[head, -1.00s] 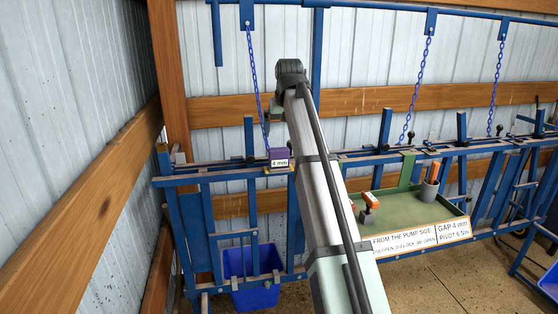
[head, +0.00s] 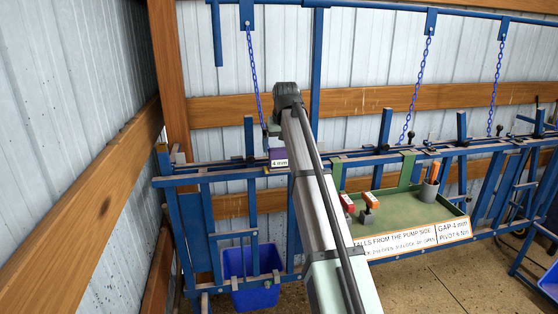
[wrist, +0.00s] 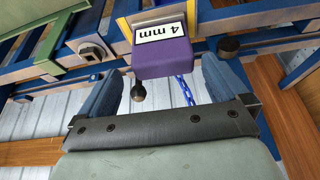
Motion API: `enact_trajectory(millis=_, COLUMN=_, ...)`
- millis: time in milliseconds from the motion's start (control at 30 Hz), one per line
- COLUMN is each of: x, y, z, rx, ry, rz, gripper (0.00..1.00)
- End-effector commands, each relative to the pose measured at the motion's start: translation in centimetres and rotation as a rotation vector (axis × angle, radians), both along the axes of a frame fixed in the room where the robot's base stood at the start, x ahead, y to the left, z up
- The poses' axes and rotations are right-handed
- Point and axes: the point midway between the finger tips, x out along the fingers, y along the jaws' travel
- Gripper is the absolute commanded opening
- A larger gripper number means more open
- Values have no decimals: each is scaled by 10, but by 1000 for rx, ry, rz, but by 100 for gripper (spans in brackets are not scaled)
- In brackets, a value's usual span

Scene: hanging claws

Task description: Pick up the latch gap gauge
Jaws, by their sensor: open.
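The latch gap gauge appears to be the purple block with a white "4 mm" label (head: 278,153). In the head view my arm hides most of the gripper.
A blue bin (head: 250,275) stands below the rail. Blue rails and dark knobs lie close around the block.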

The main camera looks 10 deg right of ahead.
Motion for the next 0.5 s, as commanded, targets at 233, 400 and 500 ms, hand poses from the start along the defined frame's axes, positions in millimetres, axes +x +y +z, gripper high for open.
enact_trajectory(millis=233, x=12, y=4, z=-27, rx=0, ry=2, rz=0, gripper=100)
enact_trajectory(millis=400, x=19, y=3, z=-42, rx=0, ry=0, rz=0, gripper=100)
enact_trajectory(millis=500, x=19, y=3, z=-44, rx=0, ry=-1, rz=0, gripper=100)
